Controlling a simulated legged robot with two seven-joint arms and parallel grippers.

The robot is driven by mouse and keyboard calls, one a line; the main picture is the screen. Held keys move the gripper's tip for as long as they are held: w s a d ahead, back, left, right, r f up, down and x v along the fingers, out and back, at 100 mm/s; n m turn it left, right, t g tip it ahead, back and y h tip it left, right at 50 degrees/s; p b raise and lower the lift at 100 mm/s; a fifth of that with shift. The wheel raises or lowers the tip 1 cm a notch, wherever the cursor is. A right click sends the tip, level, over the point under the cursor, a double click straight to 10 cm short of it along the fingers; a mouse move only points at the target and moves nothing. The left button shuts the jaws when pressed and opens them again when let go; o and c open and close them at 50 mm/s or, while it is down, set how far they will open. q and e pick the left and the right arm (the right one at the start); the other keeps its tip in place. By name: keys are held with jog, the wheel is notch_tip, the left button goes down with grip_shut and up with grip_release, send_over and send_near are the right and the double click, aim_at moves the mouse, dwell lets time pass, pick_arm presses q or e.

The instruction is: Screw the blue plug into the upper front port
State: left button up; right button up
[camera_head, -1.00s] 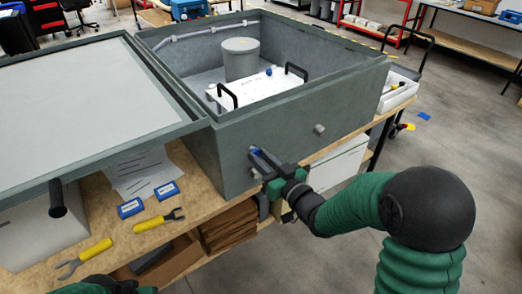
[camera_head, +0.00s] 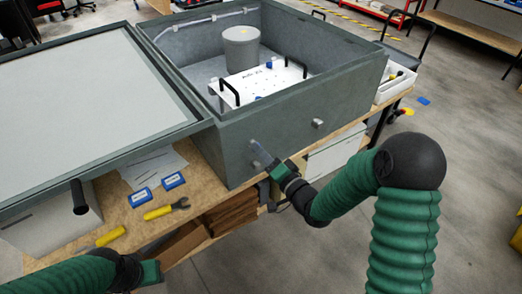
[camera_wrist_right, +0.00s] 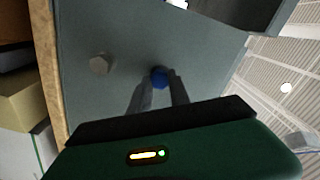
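The blue plug (camera_wrist_right: 159,77) sits between the fingertips of my right gripper (camera_wrist_right: 160,84) in the right wrist view, in front of the grey housing's front wall. The fingers close in on both its sides. I cannot tell whether its far end is inside a port. In the head view the right gripper (camera_head: 262,154) points at the front wall of the housing (camera_head: 225,150), left of a light hexagonal fitting (camera_head: 318,123); this fitting probably also shows in the wrist view (camera_wrist_right: 101,64). My left gripper (camera_head: 150,272) is low at the left; its fingers are unclear.
The open housing holds a grey cylinder (camera_head: 241,48) and a white panel (camera_head: 262,82) with black handles. Two blue boxes (camera_head: 140,198) (camera_head: 173,181), a paper sheet (camera_head: 150,165) and yellow-handled tools (camera_head: 160,212) lie on the bench. A white tray (camera_head: 393,88) stands at the right.

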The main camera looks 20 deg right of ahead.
jog(key=o, duration=0.3)
jog(key=shift+o, duration=0.2)
jog(key=shift+f, duration=0.1)
